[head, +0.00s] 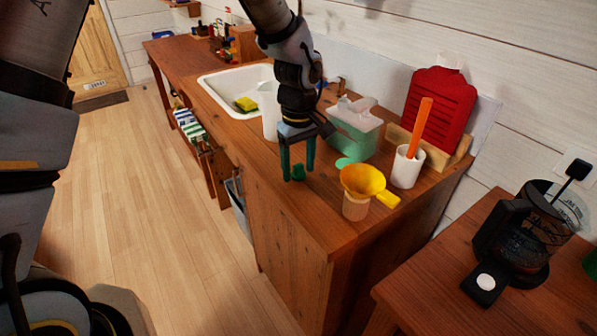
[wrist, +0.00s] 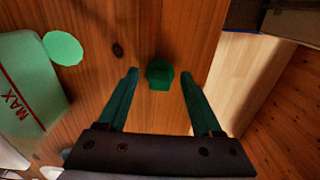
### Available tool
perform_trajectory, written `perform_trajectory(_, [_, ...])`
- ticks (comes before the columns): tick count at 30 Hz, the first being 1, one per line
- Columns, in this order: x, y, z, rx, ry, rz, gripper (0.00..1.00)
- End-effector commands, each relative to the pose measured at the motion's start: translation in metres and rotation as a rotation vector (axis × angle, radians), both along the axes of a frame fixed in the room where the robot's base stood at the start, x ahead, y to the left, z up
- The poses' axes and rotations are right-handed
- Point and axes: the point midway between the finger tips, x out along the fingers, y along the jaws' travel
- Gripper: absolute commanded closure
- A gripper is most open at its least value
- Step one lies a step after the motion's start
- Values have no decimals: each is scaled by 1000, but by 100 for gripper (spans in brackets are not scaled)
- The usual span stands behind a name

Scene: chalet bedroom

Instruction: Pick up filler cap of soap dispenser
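A small green cap (head: 298,173) lies on the wooden counter (head: 268,182) near its front edge. In the wrist view, the cap (wrist: 160,75) shows between the fingertips, with a gap on each side. My gripper (head: 297,176) is open and empty, pointing down over the cap; in the wrist view its fingers (wrist: 159,73) are spread. How far the tips are above the counter is hard to tell. The pale green soap dispenser (head: 354,130) stands behind, right of the gripper; its body with a MAX mark shows in the wrist view (wrist: 25,95).
A flat green disc (head: 345,162) lies beside the dispenser. A yellow funnel (head: 362,180) sits on a tan cup (head: 355,208) to the right. A white cup (head: 406,168) holds an orange-handled tool. A white container (head: 270,125) stands left, by the sink (head: 228,98).

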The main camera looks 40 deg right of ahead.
Motion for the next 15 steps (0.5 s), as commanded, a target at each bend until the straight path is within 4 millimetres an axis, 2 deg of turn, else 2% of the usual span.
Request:
perform_trajectory(2, [0,0,0,0,0,0,43])
perform_trajectory(15, [0,0,0,0,0,0,93])
